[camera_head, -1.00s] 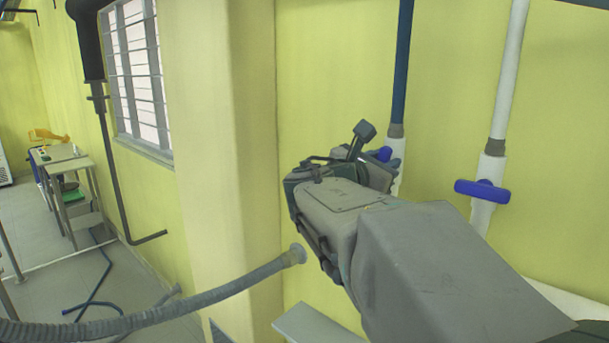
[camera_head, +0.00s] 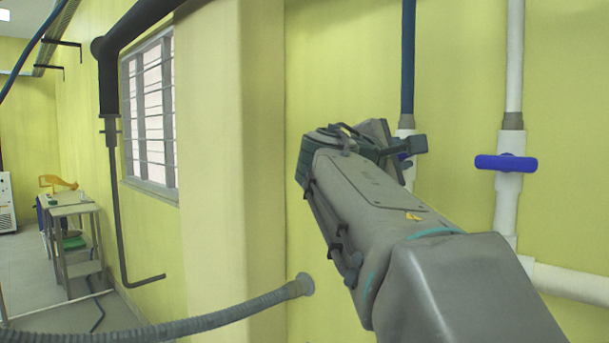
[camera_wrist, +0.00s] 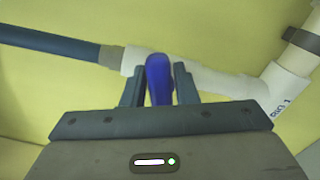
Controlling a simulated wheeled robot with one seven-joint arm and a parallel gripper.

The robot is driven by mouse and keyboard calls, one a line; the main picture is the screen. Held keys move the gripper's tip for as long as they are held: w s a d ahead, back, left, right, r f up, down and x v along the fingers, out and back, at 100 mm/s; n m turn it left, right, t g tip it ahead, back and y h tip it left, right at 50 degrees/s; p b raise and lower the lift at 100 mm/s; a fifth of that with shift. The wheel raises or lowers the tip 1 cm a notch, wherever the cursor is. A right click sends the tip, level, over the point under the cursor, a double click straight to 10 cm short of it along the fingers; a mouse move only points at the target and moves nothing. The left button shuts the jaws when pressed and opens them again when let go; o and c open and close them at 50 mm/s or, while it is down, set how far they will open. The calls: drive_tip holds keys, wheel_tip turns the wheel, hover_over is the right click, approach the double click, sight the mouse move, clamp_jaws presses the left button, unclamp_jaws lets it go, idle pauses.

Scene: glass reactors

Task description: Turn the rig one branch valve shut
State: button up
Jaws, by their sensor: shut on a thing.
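The rig one branch valve is a white body on a blue and white pipe, with a blue handle (camera_wrist: 159,82). In the wrist view the handle lies across the pipe's run, between my two fingers. My gripper (camera_wrist: 159,70) is shut on this handle. "RIG 1" lettering (camera_wrist: 281,107) shows on the white pipe fitting to the right. In the head view my gripper (camera_head: 407,150) is at the valve on the wall, and my arm hides most of the handle.
A second valve with a crosswise blue handle (camera_head: 505,163) is on the white pipe (camera_head: 515,60) to the right. A grey corrugated hose (camera_head: 230,312) meets the wall at lower left. A wall column (camera_head: 230,150) stands left of my gripper. A small table (camera_head: 72,210) is far left.

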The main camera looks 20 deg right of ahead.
drive_tip(key=shift+f+m+b, duration=0.15)
drive_tip(key=shift+m+b, duration=0.8)
drive_tip(key=shift+f+m+b, duration=0.15)
drive_tip(key=shift+m+b, duration=0.75)
drive_tip(key=shift+m, duration=0.05)
drive_tip(key=shift+r, duration=0.1)
drive_tip(key=o, duration=0.8)
drive_tip(key=shift+o, duration=0.2)
drive_tip(key=b+v, duration=0.1)
drive_tip(key=v, duration=1.2)
drive_tip(key=shift+a, duration=0.4)
drive_tip(key=shift+s, duration=0.15)
